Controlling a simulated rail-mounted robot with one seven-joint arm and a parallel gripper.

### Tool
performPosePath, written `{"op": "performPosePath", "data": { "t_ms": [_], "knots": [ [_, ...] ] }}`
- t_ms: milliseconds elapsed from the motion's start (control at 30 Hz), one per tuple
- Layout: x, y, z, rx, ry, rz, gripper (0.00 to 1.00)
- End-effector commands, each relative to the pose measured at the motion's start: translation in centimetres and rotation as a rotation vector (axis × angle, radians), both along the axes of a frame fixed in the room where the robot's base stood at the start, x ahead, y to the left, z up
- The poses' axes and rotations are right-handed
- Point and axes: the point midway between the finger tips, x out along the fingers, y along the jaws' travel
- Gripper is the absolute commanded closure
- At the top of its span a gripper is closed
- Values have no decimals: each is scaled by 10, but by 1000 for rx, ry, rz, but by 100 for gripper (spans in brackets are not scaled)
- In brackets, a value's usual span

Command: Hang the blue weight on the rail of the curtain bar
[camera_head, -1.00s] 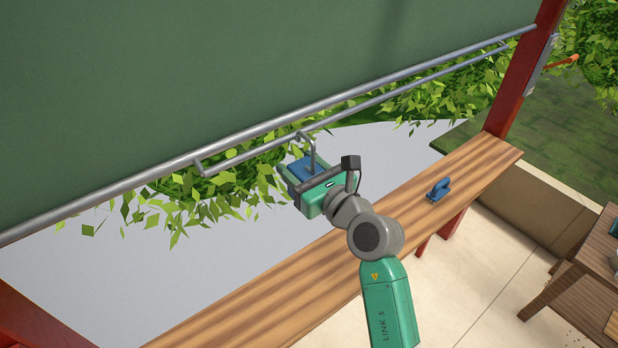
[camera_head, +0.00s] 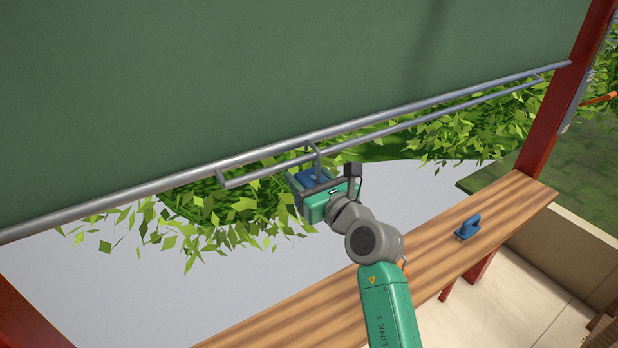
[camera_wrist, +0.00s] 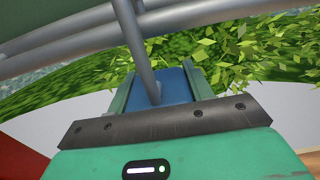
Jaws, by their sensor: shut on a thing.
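The blue weight (camera_head: 314,178) is held upright in my gripper (camera_head: 322,187), just below the curtain bar. In the wrist view, my gripper (camera_wrist: 160,78) has its green fingers on both sides of the blue body (camera_wrist: 175,84). The weight's grey metal hook (camera_head: 318,161) rises to the thin rail (camera_head: 420,119) of the curtain bar (camera_head: 420,97). The hook's top overlaps the rail in the head view, and its stem (camera_wrist: 136,50) crosses in front of the bars in the wrist view. I cannot tell whether the hook touches or rests on the rail.
The green curtain (camera_head: 250,70) hangs above the bar. A red post (camera_head: 560,95) stands at the right. The rail is clear on both sides of the hook.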

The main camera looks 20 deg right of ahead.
Motion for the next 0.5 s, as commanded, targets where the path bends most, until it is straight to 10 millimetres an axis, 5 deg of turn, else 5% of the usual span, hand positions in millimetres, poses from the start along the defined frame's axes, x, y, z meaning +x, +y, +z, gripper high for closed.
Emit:
{"op": "performPosePath", "data": {
  "t_ms": [400,433,500],
  "knots": [
    [0,0,-3,0,-2,0,87],
    [0,0,-3,0,-2,0,43],
    [0,0,-3,0,-2,0,30]
  ]
}}
